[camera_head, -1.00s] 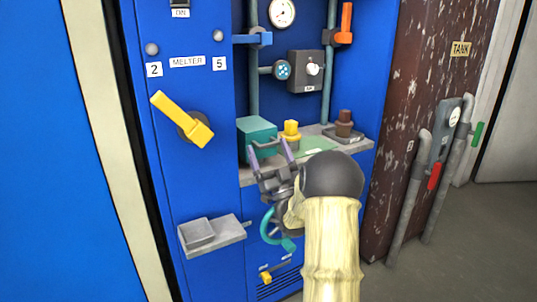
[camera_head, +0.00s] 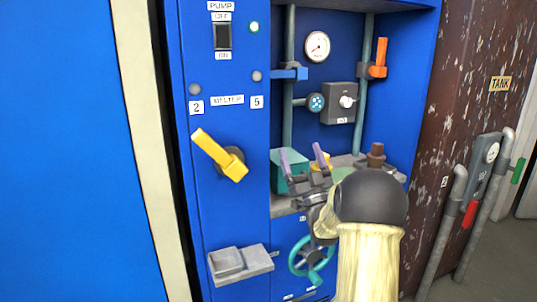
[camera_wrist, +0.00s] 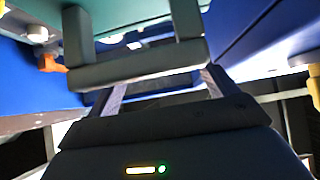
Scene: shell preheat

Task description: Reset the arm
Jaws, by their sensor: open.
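My gripper (camera_head: 302,161) is open, its two purple-grey fingers spread in front of the shelf of the blue cabinet. Nothing shows between the fingers in the head view. My dark wrist joint and cream-sleeved arm hide part of the shelf and the lower cabinet. The wrist view shows the gripper (camera_wrist: 162,90) from behind, with a dark green-grey shape across the top that I cannot identify for certain.
The cabinet carries a yellow lever (camera_head: 220,156), a pump switch (camera_head: 222,37), a gauge (camera_head: 317,46) and a teal handwheel (camera_head: 309,259). A teal box (camera_head: 287,170) and brown piece (camera_head: 376,155) stand on the shelf. A grey tray (camera_head: 240,264) juts out at lower left.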

